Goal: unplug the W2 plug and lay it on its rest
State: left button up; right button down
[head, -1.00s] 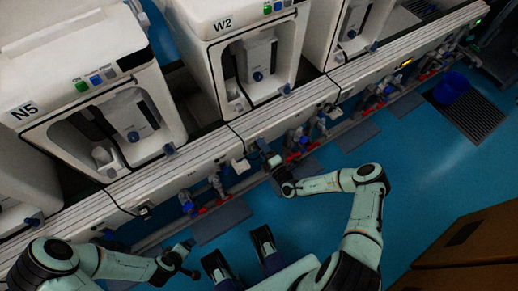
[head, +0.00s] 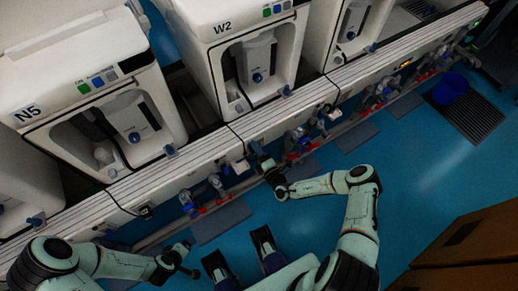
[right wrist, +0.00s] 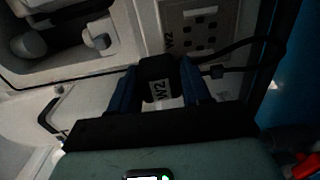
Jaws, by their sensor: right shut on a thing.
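The W2 plug (right wrist: 158,78) is a black block with a white W2 label, between the blue fingers of my right gripper (right wrist: 160,92) in the right wrist view. The gripper is shut on it. A black cable curves away to the right. A grey outlet panel (right wrist: 192,32), also labelled W2, is just beyond the plug; I cannot tell whether they touch. In the head view my right gripper (head: 262,160) is by the bench front below the W2 unit (head: 250,50). The plug is too small to make out there. My left gripper (head: 188,260) is low over the floor, its jaws unclear.
The white bench rail (head: 200,165) runs diagonally, with a small white piece (head: 240,166) on its front. Blue and red valves (head: 215,185) and pipes line the space below. The N5 unit (head: 85,105) stands left. Blue floor (head: 430,165) is open at the right.

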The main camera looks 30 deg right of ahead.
jog(key=shift+s+a+p, duration=0.15)
jog(key=shift+a+p, duration=0.35)
jog(key=shift+a, duration=1.35)
jog(key=shift+s+a+p, duration=0.1)
jog(key=shift+a+p, duration=0.35)
jog(key=shift+a, duration=1.35)
jog(key=shift+f+b, duration=0.95)
jog(key=shift+f, duration=0.4)
jog(key=shift+c, duration=2.2)
grip_release()
jog(key=shift+s+f, duration=0.1)
